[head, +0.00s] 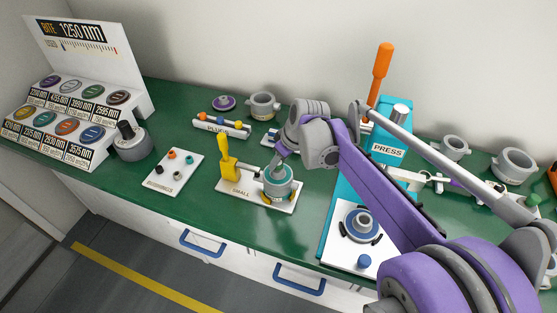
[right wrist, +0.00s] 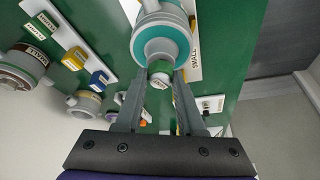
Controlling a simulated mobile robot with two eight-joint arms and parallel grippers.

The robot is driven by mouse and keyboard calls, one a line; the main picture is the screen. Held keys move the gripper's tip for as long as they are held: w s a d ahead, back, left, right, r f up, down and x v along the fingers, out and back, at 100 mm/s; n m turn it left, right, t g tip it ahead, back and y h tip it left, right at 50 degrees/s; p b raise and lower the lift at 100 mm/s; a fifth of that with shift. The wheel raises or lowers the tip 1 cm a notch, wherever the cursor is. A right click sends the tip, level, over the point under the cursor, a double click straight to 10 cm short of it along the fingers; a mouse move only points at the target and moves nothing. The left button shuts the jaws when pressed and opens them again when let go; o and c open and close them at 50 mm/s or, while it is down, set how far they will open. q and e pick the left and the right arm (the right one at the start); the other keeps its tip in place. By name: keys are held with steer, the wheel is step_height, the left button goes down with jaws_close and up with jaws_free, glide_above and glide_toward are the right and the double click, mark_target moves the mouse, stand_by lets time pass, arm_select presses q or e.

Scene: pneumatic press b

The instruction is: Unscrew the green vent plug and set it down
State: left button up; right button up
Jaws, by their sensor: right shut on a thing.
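A teal and grey cylinder (head: 278,182) sits on the white plate labelled SMALL (head: 237,186), beside a yellow toggle-clamp handle. In the right wrist view, the cylinder's round grey end (right wrist: 161,45) faces me. A small plug with a green band and a pale end (right wrist: 159,80) sits at the cylinder's edge, between my fingers. My right gripper (right wrist: 160,76) is shut on this plug, with one finger on each side. In the head view, my right gripper (head: 280,160) comes down over the cylinder's top and mostly hides the plug. My left gripper is not in view.
A rack labelled PLUGS (head: 221,128) stands behind, and a white card with small rings (head: 174,171) lies to the left. The teal press (head: 390,126) with its orange lever stands to the right. Bare green bench top shows in front of the card and the SMALL plate.

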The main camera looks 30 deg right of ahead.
steer(key=n+y, duration=0.1)
steer(key=n, duration=0.3)
steer(key=shift+d+g, duration=0.1)
steer(key=shift+g, duration=0.3)
steer(key=n+g+y, duration=0.1)
steer(key=n, duration=0.2)
steer(key=shift+n, duration=0.3)
steer(key=o, duration=0.7)
steer(key=shift+o, duration=0.2)
steer(key=m, duration=0.3)
steer(key=m+t+h, duration=0.1)
steer(key=m, duration=0.2)
steer(key=shift+a+t, duration=0.2)
steer(key=shift+t, duration=0.1)
steer(key=m+h, duration=0.1)
steer(key=m, duration=0.2)
steer(key=m+h, duration=0.1)
steer(key=m, duration=0.2)
steer(key=shift+h, duration=0.4)
